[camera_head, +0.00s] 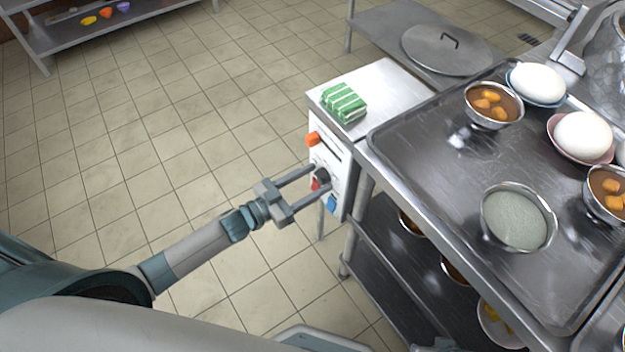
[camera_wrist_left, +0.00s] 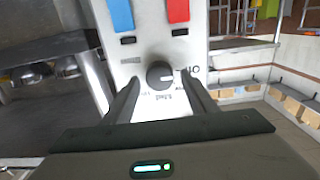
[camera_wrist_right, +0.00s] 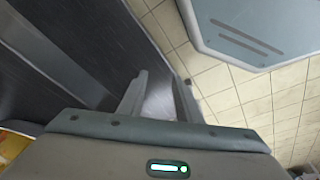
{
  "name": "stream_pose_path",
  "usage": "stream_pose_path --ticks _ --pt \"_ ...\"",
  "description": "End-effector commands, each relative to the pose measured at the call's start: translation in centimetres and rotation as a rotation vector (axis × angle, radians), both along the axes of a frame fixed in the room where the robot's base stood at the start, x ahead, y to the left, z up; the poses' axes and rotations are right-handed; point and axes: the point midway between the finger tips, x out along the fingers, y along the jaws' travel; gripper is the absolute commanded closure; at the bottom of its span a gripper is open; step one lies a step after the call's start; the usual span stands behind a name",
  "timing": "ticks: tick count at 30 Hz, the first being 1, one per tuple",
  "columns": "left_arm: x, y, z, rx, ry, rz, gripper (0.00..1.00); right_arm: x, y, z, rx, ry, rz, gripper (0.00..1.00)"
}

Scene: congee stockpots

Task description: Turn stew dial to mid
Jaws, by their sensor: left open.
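The dial is a round black knob (camera_wrist_left: 160,75) on a white control panel (camera_wrist_left: 136,70). Its white mark points right in the left wrist view, toward lettering that seems to read OFF; more small lettering lies below the knob. My left gripper (camera_wrist_left: 163,84) is open, with one finger on each side of the knob; contact is not clear. In the head view, my left gripper (camera_head: 320,179) reaches the panel (camera_head: 343,181) from the left and partly hides the knob. My right gripper (camera_wrist_right: 161,82) is open and empty.
A blue switch (camera_wrist_left: 121,15) and a red switch (camera_wrist_left: 178,10) sit beside the knob. An orange knob (camera_head: 312,139) is higher on the panel. A green striped cloth (camera_head: 344,103) lies on top. A metal tray (camera_head: 450,200) with bowls is at right. Floor at left is clear.

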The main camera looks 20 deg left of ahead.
Motion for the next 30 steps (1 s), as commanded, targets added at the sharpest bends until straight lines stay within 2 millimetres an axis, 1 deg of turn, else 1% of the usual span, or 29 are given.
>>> stream_pose_path --ticks 2,3,5,6,7,8,20,26,30 --pt "-0.01 0.00 -0.01 0.000 0.000 0.000 0.48 -0.01 0.01 0.00 0.000 0.001 0.000 0.69" --pt "-0.02 0.00 -0.01 0.000 0.000 0.000 0.53 -0.01 0.01 -0.01 0.000 0.001 0.000 0.69" --pt "-0.02 0.00 0.00 0.000 0.000 0.000 0.67 -0.01 0.01 0.00 0.000 0.001 0.000 0.69" --pt "-0.02 0.00 -0.01 0.000 0.000 0.000 0.76 -0.02 0.01 -0.01 0.000 0.001 0.000 0.69" --pt "-0.02 0.00 0.00 0.000 0.000 0.000 0.84 -0.01 0.01 0.00 0.000 0.001 0.000 0.69" --pt "-0.03 0.01 -0.01 0.000 0.000 0.000 0.88 -0.01 0.00 0.00 0.000 0.001 0.000 0.69" --pt "-0.06 -0.01 0.01 0.028 -0.022 0.000 0.88 0.06 0.00 0.04 0.000 -0.002 0.000 0.69" --pt "-0.08 -0.07 0.04 0.096 -0.076 0.000 0.88 -0.06 -0.05 -0.47 -0.001 0.006 0.000 0.69" --pt "-0.11 -0.13 0.03 0.171 -0.135 0.000 0.88 -0.05 -0.05 -0.80 -0.001 0.007 -0.001 0.69"
